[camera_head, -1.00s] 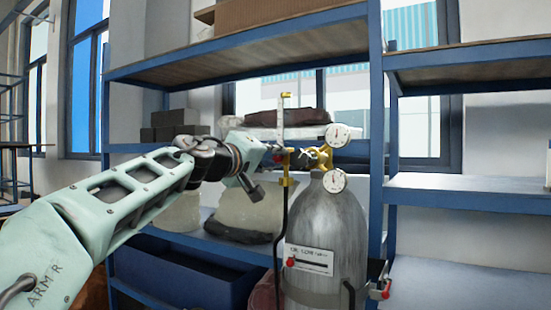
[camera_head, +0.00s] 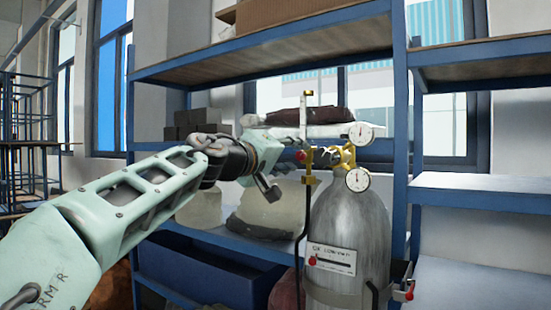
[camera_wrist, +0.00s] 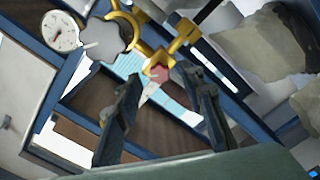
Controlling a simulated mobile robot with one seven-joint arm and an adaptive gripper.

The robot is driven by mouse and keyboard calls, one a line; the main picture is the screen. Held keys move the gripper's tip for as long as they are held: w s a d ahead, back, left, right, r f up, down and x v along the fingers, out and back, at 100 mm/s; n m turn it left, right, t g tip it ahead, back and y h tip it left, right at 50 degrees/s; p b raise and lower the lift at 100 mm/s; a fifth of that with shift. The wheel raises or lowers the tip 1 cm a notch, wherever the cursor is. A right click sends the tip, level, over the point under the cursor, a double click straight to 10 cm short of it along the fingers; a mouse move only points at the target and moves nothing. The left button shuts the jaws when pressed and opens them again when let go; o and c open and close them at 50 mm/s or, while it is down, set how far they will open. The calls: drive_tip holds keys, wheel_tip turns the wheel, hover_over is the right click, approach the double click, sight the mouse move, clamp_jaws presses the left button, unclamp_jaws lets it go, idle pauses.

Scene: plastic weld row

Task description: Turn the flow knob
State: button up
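The flow knob looks to be the small red knob (camera_head: 300,156) on the left end of the brass regulator (camera_head: 330,157), above a grey gas cylinder (camera_head: 347,225). In the wrist view the red knob (camera_wrist: 158,73) lies ahead, between the lines of the two fingers. My gripper (camera_wrist: 168,86) is open, with a wide gap and nothing held between the fingers. In the head view my gripper (camera_head: 288,148) is just left of the knob, its fingers partly hidden. I see no clear contact with the knob.
Two white dial gauges, upper (camera_head: 360,133) and lower (camera_head: 358,180), sit right of the regulator. A vertical flow tube (camera_head: 308,115) rises beside the knob. Blue shelving (camera_head: 401,120) stands close behind, with sacks (camera_head: 262,208) on a lower shelf.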

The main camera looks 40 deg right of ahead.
drive_tip(key=v, duration=0.9)
drive_tip(key=shift+s+a, duration=0.15)
drive_tip(key=shift+a, duration=0.25)
